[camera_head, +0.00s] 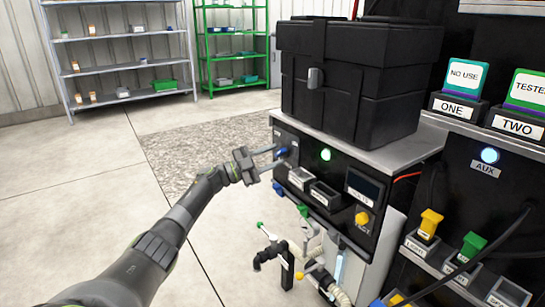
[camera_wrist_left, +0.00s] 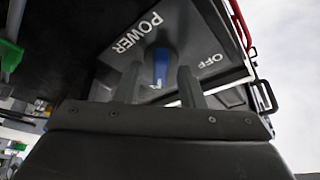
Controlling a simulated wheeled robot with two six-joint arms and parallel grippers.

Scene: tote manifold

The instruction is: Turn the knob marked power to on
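The blue power knob (camera_head: 282,152) sits on the black front panel under the black case, at the panel's left end. In the left wrist view the knob (camera_wrist_left: 161,64) shows upright, with the word POWER at its upper left and OFF at its right. No ON mark can be read. My left gripper (camera_head: 279,159) reaches the panel from the left. In the wrist view its fingers (camera_wrist_left: 160,78) stand apart on either side of the knob, with a visible gap on each side. My right gripper is not in view.
Below are rocker switches (camera_head: 300,177) and a yellow knob (camera_head: 362,218). Pipes with valves (camera_head: 285,260) stand lower down. An AUX panel (camera_head: 485,170) is at right. Floor at left is clear.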

